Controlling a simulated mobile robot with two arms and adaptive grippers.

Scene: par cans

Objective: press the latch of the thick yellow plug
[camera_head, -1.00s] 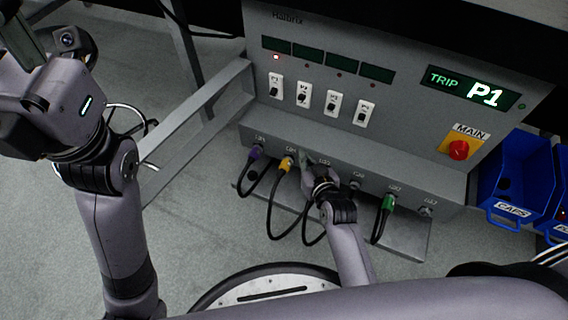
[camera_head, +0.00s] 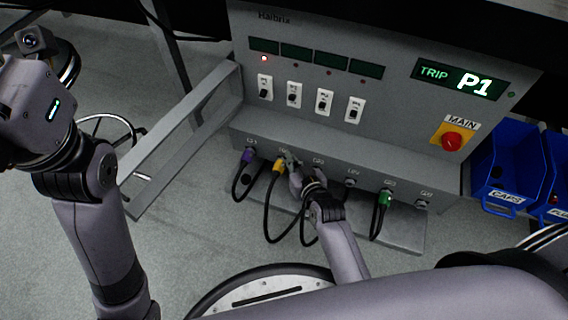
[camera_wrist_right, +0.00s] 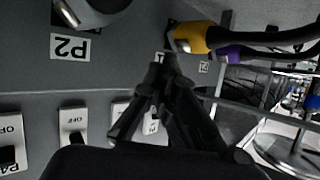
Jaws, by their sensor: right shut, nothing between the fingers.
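The yellow plug (camera_head: 279,166) sits in the front ledge of the grey power box, second from the left, with a black cable hanging down. In the right wrist view the yellow plug (camera_wrist_right: 192,37) shows at the upper right, its cable running off to the right. My right gripper (camera_head: 291,163) is just right of the yellow plug. In the wrist view its shut, empty fingertips (camera_wrist_right: 164,64) are below and left of the plug, apparently apart from it. The latch cannot be made out. My left arm is at the left, its fingers out of frame.
A purple plug (camera_head: 247,157) is left of the yellow one, and a green plug (camera_head: 385,199) is farther right. Switches (camera_head: 295,95) line the panel above the ledge. The display (camera_head: 462,80) reads TRIP P1. Blue bins (camera_head: 505,165) stand at the right.

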